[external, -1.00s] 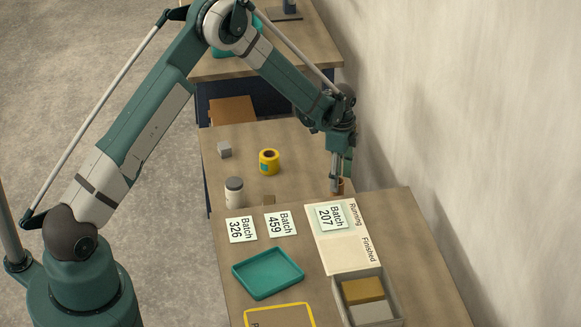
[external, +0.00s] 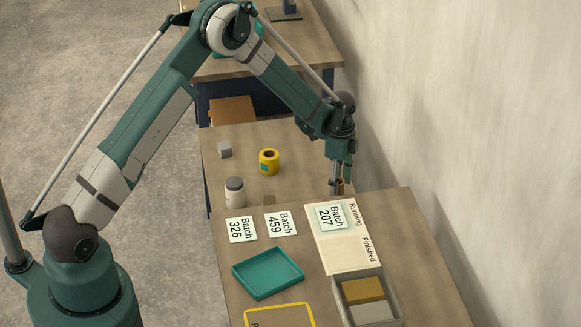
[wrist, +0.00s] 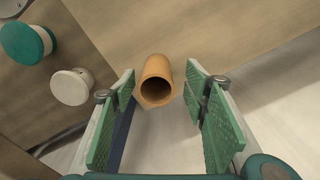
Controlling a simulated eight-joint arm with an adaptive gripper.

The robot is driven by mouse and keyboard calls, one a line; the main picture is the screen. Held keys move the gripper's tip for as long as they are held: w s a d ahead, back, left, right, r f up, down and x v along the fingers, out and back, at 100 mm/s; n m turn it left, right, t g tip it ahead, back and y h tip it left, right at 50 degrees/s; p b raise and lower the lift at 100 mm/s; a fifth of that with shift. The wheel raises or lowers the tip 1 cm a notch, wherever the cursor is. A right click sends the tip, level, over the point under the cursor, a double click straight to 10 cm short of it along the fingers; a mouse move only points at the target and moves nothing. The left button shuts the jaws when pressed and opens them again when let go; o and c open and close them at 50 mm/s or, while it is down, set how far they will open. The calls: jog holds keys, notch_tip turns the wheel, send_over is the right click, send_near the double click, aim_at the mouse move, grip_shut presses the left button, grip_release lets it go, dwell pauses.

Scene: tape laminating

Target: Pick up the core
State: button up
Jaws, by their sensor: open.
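The core is a brown hollow tube (wrist: 157,78) in the wrist view, its open end facing the camera. My gripper (wrist: 161,92) is open, with a green ridged pad on each side of the core and a visible gap to both pads. In the external view my gripper (external: 339,183) points down at the right edge of the middle table. The core (external: 341,186) shows there only as a small brown patch, mostly hidden by the fingers.
A yellow roll (external: 269,162), a grey cube (external: 224,150) and a dark-lidded jar (external: 234,192) stand left of my gripper. The nearer table holds batch cards, a teal tray (external: 268,287) and a divided box (external: 394,311). A wall runs close on the right.

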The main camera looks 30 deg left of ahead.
jog(key=shift+s+d+f+b, duration=0.15)
jog(key=shift+f+b, duration=0.45)
jog(key=shift+f, duration=1.95)
jog(key=shift+s, duration=0.1)
jog(key=c, duration=0.9)
